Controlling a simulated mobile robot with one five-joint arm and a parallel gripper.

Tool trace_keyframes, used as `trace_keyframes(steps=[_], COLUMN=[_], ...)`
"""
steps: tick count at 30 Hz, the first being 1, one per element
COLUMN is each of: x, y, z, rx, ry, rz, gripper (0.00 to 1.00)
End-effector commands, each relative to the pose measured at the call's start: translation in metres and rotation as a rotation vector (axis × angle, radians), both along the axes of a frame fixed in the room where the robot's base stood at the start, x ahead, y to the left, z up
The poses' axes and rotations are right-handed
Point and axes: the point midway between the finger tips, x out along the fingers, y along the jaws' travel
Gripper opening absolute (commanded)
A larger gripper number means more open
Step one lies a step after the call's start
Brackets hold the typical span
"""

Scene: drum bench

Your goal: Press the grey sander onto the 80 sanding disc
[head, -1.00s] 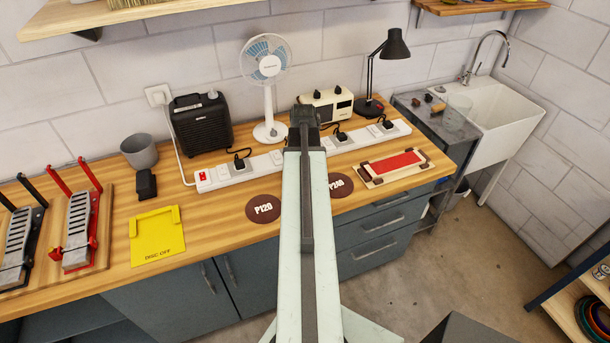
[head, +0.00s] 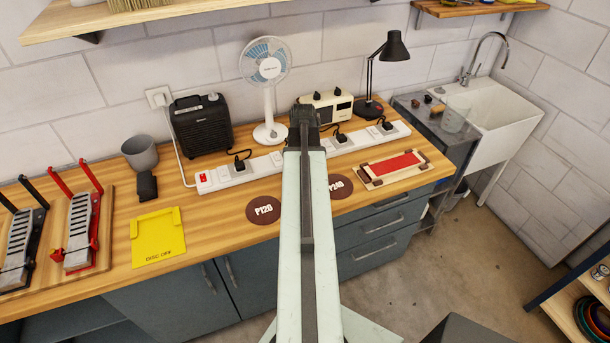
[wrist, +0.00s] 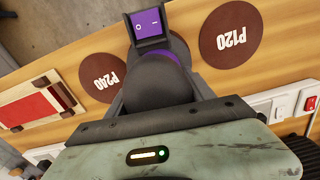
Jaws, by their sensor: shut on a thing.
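My gripper (wrist: 152,62) is shut on a sander (wrist: 158,72) in the wrist view. What shows of the sander is purple with a dark rounded body and a switch block on top; no plain grey sander is seen. The head view does not show the gripper or the sander, as my arm covers the middle of the bench. No disc marked 80 shows. A brown P120 disc (head: 264,209) and a brown P240 disc (head: 341,187) lie on the bench, and both also show in the wrist view (wrist: 227,40), (wrist: 104,76).
A white power strip (head: 245,172) with plugs runs behind the discs. A yellow DISC OFF plate (head: 158,252) lies left, near a black-and-red clamp stand (head: 78,235). A red sanding block frame (head: 393,168) lies right. A fan (head: 268,132), black box (head: 203,125) and lamp (head: 369,109) stand behind.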

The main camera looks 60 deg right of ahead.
Motion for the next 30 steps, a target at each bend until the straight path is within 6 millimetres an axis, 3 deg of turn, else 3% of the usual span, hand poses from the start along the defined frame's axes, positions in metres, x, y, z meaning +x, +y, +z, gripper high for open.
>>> trace_keyframes(steps=[24, 30], x=[0.000, 0.000], y=[0.000, 0.000], z=[0.049, 0.050], rx=[0.000, 0.000], ry=[0.000, 0.000], rz=[0.000, 0.000], gripper=[0.05, 0.05])
